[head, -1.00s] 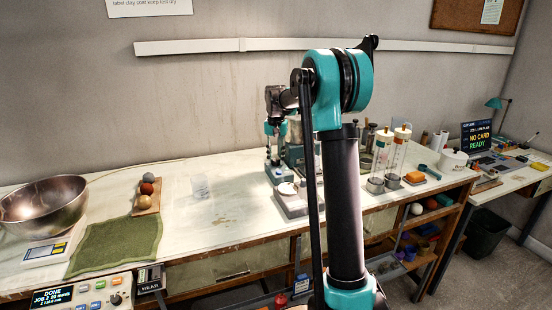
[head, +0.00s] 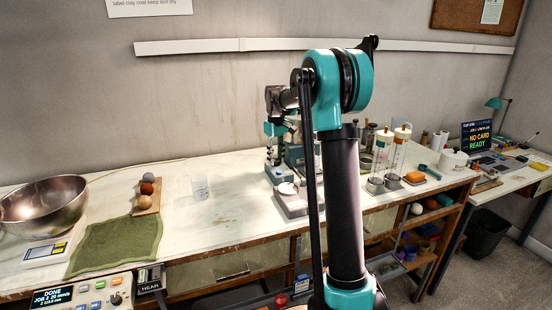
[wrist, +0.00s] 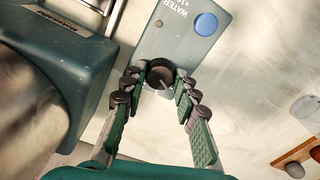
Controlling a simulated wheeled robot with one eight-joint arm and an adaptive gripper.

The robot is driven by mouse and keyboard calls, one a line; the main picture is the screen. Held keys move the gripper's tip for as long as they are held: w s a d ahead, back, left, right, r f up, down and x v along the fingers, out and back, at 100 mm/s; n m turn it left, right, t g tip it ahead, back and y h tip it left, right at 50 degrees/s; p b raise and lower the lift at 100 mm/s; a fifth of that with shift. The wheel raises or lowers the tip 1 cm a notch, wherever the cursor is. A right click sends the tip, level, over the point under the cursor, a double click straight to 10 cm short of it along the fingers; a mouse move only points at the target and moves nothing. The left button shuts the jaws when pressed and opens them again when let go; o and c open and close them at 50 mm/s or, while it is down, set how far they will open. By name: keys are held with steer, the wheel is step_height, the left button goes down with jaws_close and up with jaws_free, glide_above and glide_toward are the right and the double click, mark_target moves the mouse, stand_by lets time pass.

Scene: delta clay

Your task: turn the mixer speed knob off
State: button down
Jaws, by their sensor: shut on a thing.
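The mixer speed knob (wrist: 160,74) is a dark round knob with a pale pointer line. It sits on a grey-green panel (wrist: 178,48) that also has a blue button and the word WATER. My gripper (wrist: 159,83) is shut on the knob, with a green padded finger on each side of it. In the head view my arm reaches over the bench to a grey-green machine (head: 294,157); my fingertips and the knob cannot be made out there. The knob's setting marks cannot be read.
A grey-green machine body (wrist: 62,25) stands close on the left in the wrist view. The bench left of my arm has bare room.

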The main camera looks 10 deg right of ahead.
mark_target(276, 160)
steer(key=shift+n, duration=0.6)
steer(key=c, duration=1.2)
jaws_free()
steer(key=shift+o, duration=0.2)
step_height(276, 160, up, 12)
